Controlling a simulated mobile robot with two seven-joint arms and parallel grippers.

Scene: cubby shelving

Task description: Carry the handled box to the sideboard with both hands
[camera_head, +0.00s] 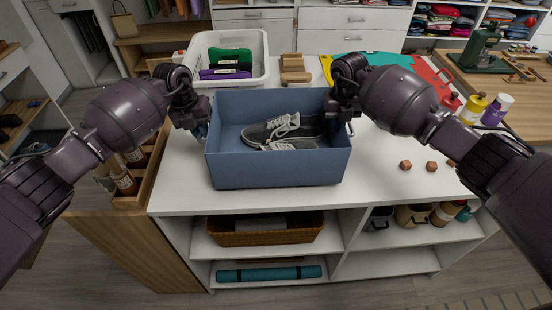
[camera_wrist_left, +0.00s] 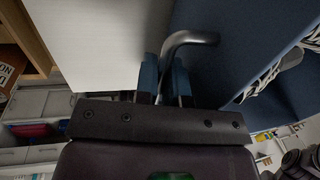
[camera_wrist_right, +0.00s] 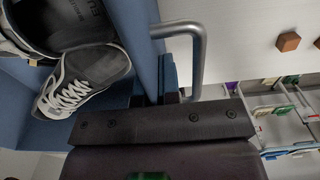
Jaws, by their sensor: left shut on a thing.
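The handled box (camera_head: 278,171) is blue and open-topped, upright at the front of the white unit's top (camera_head: 180,190). I cannot tell if it rests on the top or hangs just above. A pair of grey shoes (camera_head: 285,131) with pale laces lies in it. My left gripper (camera_head: 202,130) is at its left side, shut on the grey metal left handle (camera_wrist_left: 190,38). My right gripper (camera_head: 346,108) is at its right side, by the right handle (camera_wrist_right: 198,58); the fingers are mostly hidden, so its grip is unclear.
A white basket (camera_head: 263,58) with folded cloths stands behind the box, beside wooden blocks (camera_head: 293,68). Small brown cubes (camera_head: 405,165) and paint bottles (camera_head: 474,105) are to the right. A wooden bottle tray (camera_head: 130,200) is at left. Shelves below hold a wicker basket (camera_head: 265,237).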

